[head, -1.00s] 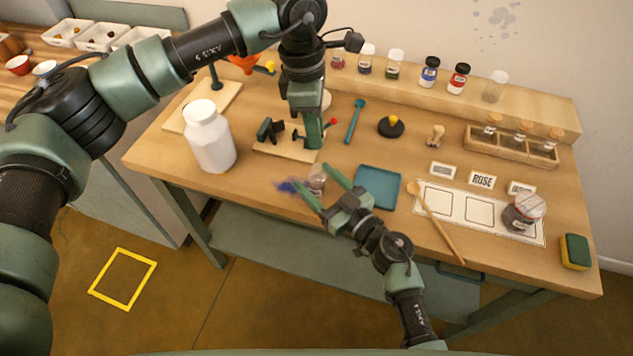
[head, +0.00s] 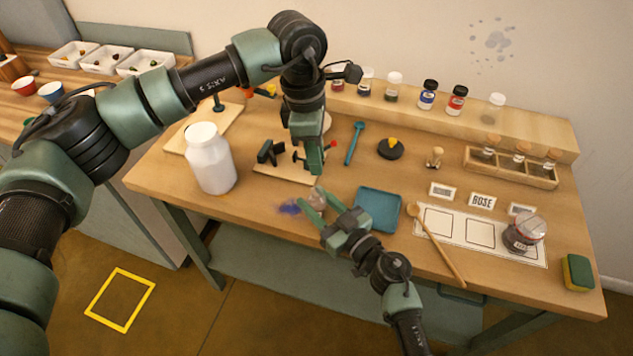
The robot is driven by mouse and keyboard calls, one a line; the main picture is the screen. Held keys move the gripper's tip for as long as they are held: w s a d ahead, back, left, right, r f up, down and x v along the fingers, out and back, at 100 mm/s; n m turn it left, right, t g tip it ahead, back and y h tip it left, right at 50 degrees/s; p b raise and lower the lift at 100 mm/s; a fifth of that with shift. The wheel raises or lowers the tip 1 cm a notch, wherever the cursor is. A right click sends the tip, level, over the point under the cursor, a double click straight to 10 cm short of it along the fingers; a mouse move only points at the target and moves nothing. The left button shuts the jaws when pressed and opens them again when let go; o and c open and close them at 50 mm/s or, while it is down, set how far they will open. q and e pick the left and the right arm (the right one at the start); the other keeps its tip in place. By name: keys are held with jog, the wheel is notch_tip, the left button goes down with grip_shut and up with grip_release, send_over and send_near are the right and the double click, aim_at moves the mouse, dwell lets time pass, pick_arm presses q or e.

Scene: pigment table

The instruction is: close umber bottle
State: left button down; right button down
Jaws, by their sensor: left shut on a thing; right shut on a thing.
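A small glass bottle (head: 318,196) stands near the front edge of the table, partly hidden by fingers; I cannot read its label. My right gripper (head: 322,206) is shut on this bottle, its fingers on either side. My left gripper (head: 315,172) points down just above the bottle. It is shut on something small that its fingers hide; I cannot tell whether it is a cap. A larger jar with dark contents (head: 522,236) stands on the white mat (head: 434,222) at the right.
A blue tray (head: 378,209) lies right of the bottle, and a blue-violet powder smudge (head: 289,207) left of it. A large white bottle (head: 210,162) stands at the left. A wooden spoon (head: 438,247) crosses the mat. Pigment bottles line the back shelf (head: 530,131).

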pick_arm(q)
jog(key=shift+f, duration=1.95)
jog(key=shift+f, duration=0.85)
jog(key=shift+f, duration=0.65)
jog(key=c, duration=1.1)
grip_release()
jog(key=r, duration=0.4)
jog(key=a+r, duration=0.1)
jog(key=r, duration=0.7)
jog(key=shift+a, duration=0.2)
